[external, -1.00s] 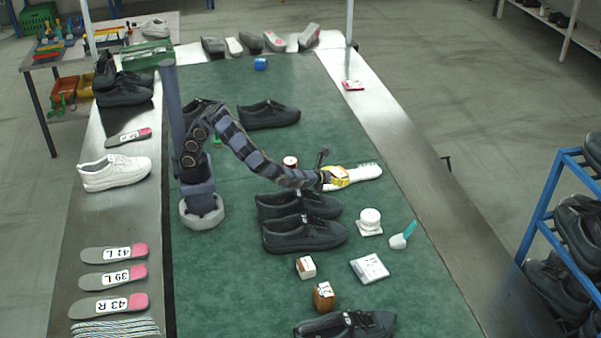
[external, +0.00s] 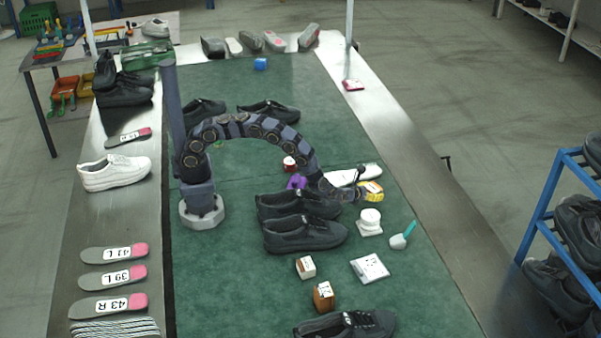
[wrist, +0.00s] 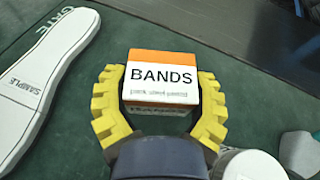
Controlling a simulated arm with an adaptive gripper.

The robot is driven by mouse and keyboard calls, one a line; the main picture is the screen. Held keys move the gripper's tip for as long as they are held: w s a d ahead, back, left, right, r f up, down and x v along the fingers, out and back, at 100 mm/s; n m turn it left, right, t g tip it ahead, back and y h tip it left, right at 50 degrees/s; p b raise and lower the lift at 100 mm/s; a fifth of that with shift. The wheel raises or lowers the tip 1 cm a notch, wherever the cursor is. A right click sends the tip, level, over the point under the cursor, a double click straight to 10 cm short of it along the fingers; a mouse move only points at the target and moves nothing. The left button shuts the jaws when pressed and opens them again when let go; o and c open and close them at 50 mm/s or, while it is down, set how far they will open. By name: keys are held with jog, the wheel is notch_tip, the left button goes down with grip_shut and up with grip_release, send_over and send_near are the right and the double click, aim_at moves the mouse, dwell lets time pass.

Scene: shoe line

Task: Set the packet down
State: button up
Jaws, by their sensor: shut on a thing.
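The packet is a small orange and white box marked BANDS (wrist: 161,78), seen upright in the middle of the wrist view. The yellow fingers of my gripper (wrist: 160,90) are on both sides of it and shut on it. In the external view my gripper (external: 370,190) is over the green mat (external: 420,290), just right of a white sole (external: 345,177). The packet is partly hidden by the fingers there. I cannot tell whether its underside touches the mat.
The white sole marked SAMPLE (wrist: 40,85) lies left of the packet in the wrist view. A round white container (external: 370,217) and a teal-handled tool (external: 402,238) are close in front. Black shoes (external: 303,233) stand to the left. Bare mat shows beyond the packet.

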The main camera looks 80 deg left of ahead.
aim_at(375, 205)
jog(key=shift+w+d+f, duration=0.15)
jog(key=shift+w+f, duration=0.5)
jog(key=shift+f, duration=1.6)
jog(key=shift+f, duration=0.15)
jog(key=o, duration=1.2)
